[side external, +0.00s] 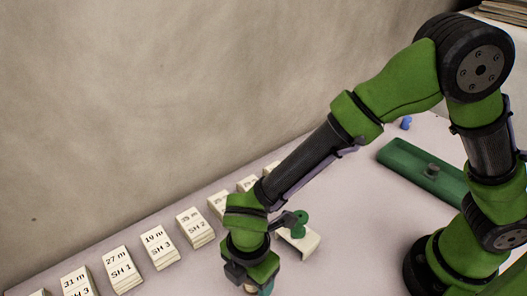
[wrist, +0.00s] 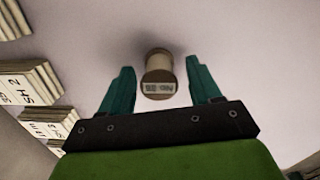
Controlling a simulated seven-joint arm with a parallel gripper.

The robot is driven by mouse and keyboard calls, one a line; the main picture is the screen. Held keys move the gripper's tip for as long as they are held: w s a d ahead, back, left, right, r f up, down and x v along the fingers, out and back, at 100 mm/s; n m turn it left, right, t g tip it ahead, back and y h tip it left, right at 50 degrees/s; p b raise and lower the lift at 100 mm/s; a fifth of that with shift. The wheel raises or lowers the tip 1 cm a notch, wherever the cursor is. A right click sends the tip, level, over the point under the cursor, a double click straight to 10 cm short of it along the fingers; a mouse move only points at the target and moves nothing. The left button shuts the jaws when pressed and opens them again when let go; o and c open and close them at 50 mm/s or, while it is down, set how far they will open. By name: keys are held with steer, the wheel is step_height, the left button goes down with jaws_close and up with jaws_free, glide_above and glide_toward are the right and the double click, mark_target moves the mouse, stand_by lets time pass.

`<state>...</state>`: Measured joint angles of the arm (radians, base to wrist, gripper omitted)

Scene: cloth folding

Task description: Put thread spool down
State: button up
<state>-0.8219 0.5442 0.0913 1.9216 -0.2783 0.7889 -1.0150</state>
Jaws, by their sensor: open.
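The thread spool (wrist: 158,72) shows in the wrist view, between and slightly beyond the two fingers, with a printed label on its near side. It appears to stand on the pale table (wrist: 220,35). My gripper (wrist: 160,78) is open, with a teal finger on each side of the spool and a visible gap to each. In the side external view my gripper (side external: 258,285) is low over the table at the bottom edge, and its fingers are mostly hidden or cut off. The spool cannot be made out there.
A row of labelled card stacks (side external: 122,268) runs along the wall at left; some also show in the wrist view (wrist: 35,82). A white block with a green part (side external: 298,238) is right of my gripper. A green tray (side external: 425,172) and small blue object (side external: 406,122) lie farther right.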

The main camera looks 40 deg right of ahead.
step_height(320, 180, up, 12)
steer(key=f, duration=0.1)
steer(key=w+d+r+m+t+y, duration=0.1)
steer(key=w+d+r+m, duration=0.2)
steer(key=d+r+m, duration=0.4)
steer(key=s+d+r+m+t, duration=0.2)
steer(key=d+m+t, duration=0.1)
steer(key=d+m, duration=0.5)
steer(key=s+d+r+m+t+y, duration=0.1)
steer(key=s+d+r+m+t, duration=0.1)
steer(key=d+m, duration=0.7)
steer(key=shift+s+d+r+t, duration=0.15)
steer(key=shift+d+r+t, duration=0.45)
steer(key=shift+d, duration=1.45)
